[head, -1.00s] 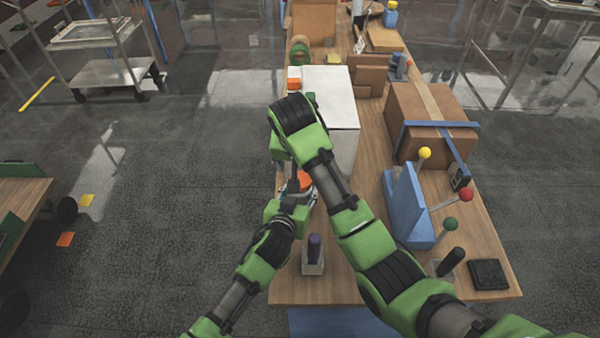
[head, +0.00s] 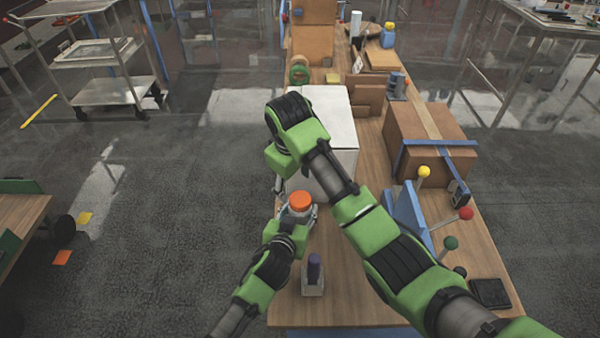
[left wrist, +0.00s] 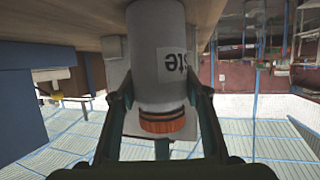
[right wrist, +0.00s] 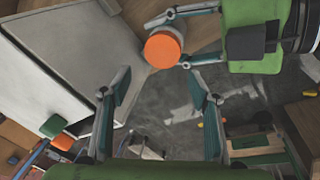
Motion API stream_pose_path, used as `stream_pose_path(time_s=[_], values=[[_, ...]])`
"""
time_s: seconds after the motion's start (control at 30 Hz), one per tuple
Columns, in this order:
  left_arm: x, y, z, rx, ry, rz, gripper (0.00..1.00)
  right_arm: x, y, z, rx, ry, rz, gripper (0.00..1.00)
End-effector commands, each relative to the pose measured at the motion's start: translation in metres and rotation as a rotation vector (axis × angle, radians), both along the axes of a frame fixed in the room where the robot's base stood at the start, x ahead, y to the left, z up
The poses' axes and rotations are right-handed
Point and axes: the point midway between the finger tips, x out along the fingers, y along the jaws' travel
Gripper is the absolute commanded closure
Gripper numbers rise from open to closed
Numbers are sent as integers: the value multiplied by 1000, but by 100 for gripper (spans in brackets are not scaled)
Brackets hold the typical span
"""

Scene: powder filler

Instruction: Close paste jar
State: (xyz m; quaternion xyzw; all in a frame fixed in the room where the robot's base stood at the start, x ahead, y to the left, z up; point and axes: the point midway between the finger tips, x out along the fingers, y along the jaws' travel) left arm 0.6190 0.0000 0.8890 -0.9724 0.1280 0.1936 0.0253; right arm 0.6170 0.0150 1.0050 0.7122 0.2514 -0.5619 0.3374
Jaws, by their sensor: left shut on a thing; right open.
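The paste jar (left wrist: 158,50) is a grey cylinder with a white label reading "ste". Its orange lid (head: 300,201) sits on its mouth; how tightly it is screwed on cannot be told. The lid also shows in the right wrist view (right wrist: 162,48). My left gripper (head: 298,216) is shut around the jar, with one finger on each side in the left wrist view. My right gripper (right wrist: 162,98) is open and empty, apart from the lid. In the head view its fingers are mostly hidden by my right arm.
A white box-shaped machine (head: 335,105) stands just behind the jar. A purple-topped item in a small holder (head: 313,275) is in front. A blue lever stand (head: 405,215) and a cardboard box (head: 425,140) are on the right. The table's left edge runs close beside the jar.

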Motion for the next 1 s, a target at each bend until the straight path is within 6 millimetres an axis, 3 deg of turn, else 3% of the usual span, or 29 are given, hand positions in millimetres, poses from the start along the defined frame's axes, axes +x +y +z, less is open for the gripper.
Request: stream_pose_path(time_s=[0.6, 0.8, 1.0], values=[[0, 0, 0, -1, 0, -1, 100, 4, -11, 21, -165, 192, 1196, 44], [0, 0, 0, -2, -1, -1, 100, 3, -14, 28, -168, 210, 1415, 44], [0, 0, 0, -2, -1, -1, 100, 3, -15, 29, -165, 215, 1484, 44]])
